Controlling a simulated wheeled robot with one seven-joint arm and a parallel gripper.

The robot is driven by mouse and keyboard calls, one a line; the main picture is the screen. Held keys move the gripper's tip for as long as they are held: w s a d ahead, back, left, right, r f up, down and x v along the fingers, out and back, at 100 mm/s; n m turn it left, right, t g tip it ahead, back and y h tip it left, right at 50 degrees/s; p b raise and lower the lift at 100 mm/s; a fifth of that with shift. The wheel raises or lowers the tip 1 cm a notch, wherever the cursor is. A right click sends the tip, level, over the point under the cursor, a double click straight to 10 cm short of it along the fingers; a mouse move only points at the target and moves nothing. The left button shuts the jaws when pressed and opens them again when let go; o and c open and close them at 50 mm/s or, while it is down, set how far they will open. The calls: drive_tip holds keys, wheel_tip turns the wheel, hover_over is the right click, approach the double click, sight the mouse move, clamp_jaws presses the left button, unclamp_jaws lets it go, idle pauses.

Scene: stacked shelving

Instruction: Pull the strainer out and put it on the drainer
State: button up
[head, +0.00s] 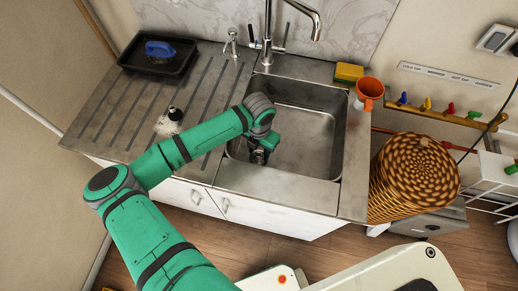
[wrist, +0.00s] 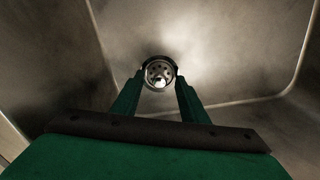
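The strainer (wrist: 159,68) is a small round metal piece with holes and a dark rim at the sink's drain. In the wrist view it shows between and beyond the tips of my gripper (wrist: 160,82). The two green fingers are apart, one on each side of it; I cannot tell whether they touch it. In the head view my gripper (head: 259,156) reaches down into the left part of the steel sink (head: 310,140) and the strainer is hidden. The drainer (head: 122,112) is the ribbed steel surface left of the sink.
A black tray (head: 178,69) with a blue item (head: 160,49) stands at the drainer's back left. A small black-and-white item (head: 170,123) stands on the drainer. The faucet (head: 267,45) rises behind the sink. A sponge (head: 348,72) and orange mug (head: 370,90) are at the right.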

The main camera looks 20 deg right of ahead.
clamp_jaws()
drive_tip(key=shift+r, duration=0.75)
idle(0.8)
drive_tip(key=shift+r, duration=0.7)
